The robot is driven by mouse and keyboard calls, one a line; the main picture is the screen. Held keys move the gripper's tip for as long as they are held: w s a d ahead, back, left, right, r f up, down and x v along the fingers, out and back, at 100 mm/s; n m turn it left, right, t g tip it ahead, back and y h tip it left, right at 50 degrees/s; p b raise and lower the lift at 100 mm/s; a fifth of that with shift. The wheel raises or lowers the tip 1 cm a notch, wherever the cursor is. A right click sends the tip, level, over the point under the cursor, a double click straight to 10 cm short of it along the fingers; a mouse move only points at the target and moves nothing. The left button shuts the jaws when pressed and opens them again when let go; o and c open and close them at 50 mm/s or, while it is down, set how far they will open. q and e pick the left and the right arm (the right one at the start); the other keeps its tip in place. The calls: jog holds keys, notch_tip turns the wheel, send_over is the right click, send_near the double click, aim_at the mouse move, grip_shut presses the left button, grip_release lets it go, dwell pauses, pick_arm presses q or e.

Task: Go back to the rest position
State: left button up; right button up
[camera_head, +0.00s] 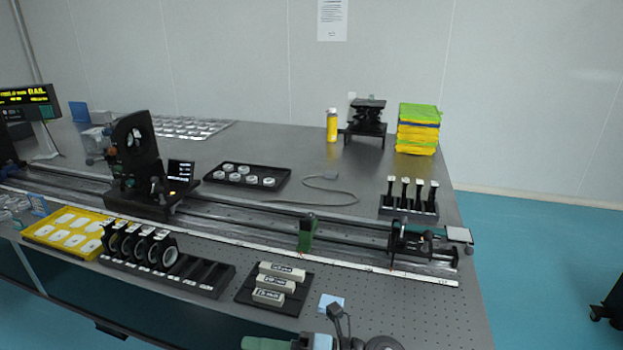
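Neither of my grippers shows in the head view, and no arm of mine can be made out. The optical table (440,300) fills the middle of the view. A long rail (260,225) runs across it. A black instrument with a round opening (135,150) stands on the rail at the left. A green holder (306,233) stands at its middle, and a black mount (410,240) is near its right end.
Along the front are a yellow tray (38,232), a black rack (215,278) with round optics, and labelled boxes (270,283). A yellow bottle (332,126) and a yellow-green stack (417,130) stand at the back. Blue floor (545,240) is open at right.

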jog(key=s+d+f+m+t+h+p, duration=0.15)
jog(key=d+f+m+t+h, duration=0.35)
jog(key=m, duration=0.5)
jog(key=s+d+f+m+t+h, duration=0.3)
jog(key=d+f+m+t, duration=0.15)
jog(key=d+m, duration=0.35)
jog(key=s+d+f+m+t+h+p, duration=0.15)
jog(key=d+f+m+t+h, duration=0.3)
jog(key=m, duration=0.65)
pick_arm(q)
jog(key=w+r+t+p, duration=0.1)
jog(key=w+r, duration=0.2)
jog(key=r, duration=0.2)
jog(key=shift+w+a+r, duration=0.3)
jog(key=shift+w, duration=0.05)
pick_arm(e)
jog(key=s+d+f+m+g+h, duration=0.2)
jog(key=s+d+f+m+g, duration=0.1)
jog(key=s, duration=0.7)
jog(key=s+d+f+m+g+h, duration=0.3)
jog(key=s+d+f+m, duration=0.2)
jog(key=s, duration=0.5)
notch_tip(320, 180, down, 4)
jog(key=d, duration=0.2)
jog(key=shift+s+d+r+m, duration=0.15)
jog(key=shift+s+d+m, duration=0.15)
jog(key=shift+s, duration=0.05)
